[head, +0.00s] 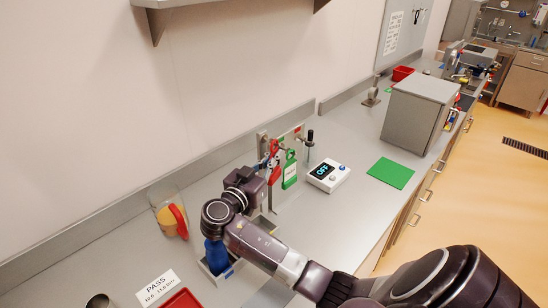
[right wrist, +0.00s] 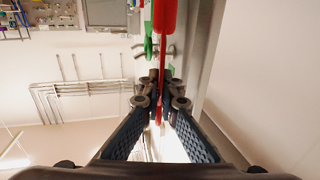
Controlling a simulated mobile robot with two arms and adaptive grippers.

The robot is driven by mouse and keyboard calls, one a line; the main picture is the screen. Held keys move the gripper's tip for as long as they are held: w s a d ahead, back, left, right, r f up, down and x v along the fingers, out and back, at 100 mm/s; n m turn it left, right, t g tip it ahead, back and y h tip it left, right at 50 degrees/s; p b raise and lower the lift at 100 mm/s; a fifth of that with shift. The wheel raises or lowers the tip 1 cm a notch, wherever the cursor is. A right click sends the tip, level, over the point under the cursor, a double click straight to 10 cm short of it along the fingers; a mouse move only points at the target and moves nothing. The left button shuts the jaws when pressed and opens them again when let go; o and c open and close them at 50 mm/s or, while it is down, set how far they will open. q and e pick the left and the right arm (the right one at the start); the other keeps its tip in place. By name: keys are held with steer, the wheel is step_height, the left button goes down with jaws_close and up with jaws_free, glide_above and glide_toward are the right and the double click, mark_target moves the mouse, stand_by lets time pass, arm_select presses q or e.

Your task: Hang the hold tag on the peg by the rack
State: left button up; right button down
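Metal pegs (right wrist: 168,52) show beyond the fingertips. I cannot tell whether the red tag touches a peg. My left gripper is out of view.
A white device (head: 328,177) reading OFF and a green mat (head: 390,172) lie to the right, before a grey cabinet (head: 418,115). A jar (head: 168,215), a blue bottle (head: 216,256), a PASS card (head: 158,288) and a red tray (head: 182,300) are left. The wall rises behind.

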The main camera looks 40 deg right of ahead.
steer(key=c, duration=2.1)
jaws_free()
steer(key=v, duration=1.2)
